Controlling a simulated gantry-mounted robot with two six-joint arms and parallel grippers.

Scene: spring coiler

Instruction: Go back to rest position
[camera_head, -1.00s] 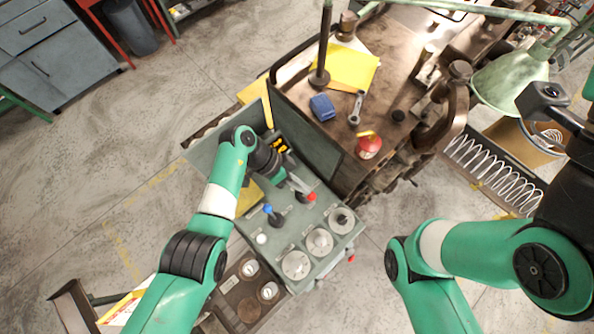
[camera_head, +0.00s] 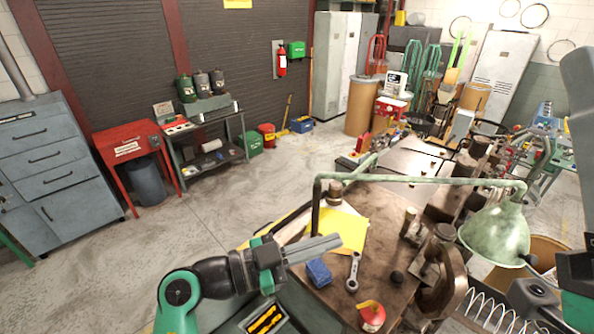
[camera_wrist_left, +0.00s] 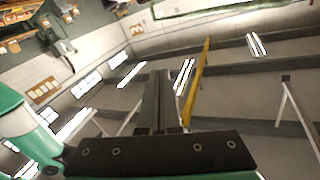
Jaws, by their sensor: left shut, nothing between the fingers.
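My left gripper (camera_head: 322,246) is raised in front of the machine table, with its fingers together and nothing between them. In the head view it points right, over the near left part of the table, close to the yellow sheet and the blue block. In the left wrist view the closed fingers (camera_wrist_left: 160,88) point up toward the ceiling and wall. My right arm shows only in part at the right edge, and its gripper fingers cannot be made out.
On the machine table (camera_head: 400,205) are a yellow sheet (camera_head: 343,228), a blue block (camera_head: 319,272), a wrench (camera_head: 353,272) and a red pot (camera_head: 371,315). A green lamp (camera_head: 495,235) overhangs it at right. Open floor (camera_head: 130,270) lies to the left.

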